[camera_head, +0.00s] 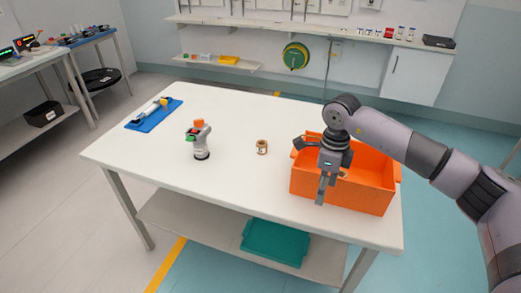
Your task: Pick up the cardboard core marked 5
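A small brown cardboard core (262,147) stands upright near the middle of the white table (235,115). A mark shows on its side, but I cannot read a number. My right gripper (310,168) is to the right of the core, above the left part of the orange bin (343,195). Its fingers look spread apart, with nothing visible between them. The gripper and arm hide part of the bin's inside. My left gripper is not in view.
A white and grey device (200,140) with an orange top stands left of the core. A blue mat (154,117) with a tool on it lies at the far left. A teal tray (275,242) is on the lower shelf. The table between device and core is clear.

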